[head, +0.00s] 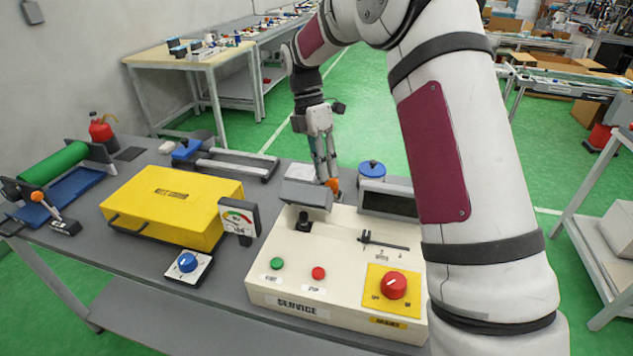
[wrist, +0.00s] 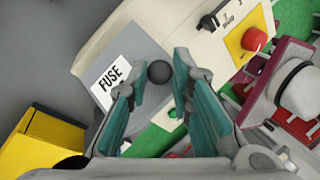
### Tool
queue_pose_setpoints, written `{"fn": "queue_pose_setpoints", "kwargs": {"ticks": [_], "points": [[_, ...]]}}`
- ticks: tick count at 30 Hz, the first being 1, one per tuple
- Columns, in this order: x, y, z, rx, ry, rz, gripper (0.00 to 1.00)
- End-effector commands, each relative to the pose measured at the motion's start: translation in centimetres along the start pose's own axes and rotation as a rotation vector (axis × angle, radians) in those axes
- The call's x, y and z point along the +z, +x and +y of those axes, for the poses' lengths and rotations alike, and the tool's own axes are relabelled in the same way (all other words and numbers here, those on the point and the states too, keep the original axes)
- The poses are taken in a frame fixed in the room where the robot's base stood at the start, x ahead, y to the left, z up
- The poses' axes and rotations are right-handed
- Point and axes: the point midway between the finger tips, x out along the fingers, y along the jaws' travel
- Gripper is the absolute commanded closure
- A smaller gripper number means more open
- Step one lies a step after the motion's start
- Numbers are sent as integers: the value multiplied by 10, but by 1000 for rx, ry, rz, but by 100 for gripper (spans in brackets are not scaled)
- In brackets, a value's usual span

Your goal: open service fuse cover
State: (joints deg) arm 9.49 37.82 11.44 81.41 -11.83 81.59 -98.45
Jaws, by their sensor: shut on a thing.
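The fuse cover (head: 305,194) is a grey flap at the back left of the cream service panel (head: 345,240); it looks tilted up, though its exact angle is unclear. In the wrist view the cover (wrist: 138,48) carries a white FUSE label (wrist: 111,83) and a dark round knob (wrist: 159,73). My gripper (head: 328,178) reaches down from behind at the cover's right end. In the wrist view its teal-padded fingers (wrist: 158,84) sit on either side of the knob, shut on it. The contact itself is partly hidden by the fingers.
A black upright part (head: 303,222) stands in front of the cover. The panel bears a green button (head: 277,263), a red button (head: 319,273) and a red rotary knob (head: 393,285). A yellow case (head: 170,205) and a gauge (head: 239,219) stand close on the left.

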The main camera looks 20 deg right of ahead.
Motion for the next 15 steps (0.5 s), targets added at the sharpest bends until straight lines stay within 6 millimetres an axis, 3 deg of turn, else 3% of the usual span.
{"fn": "queue_pose_setpoints", "kwargs": {"ticks": [1, 15], "points": [[6, 8, 10, 3, 1, -2, 100], [36, 16, 39, -6, -1, -1, 100]]}}
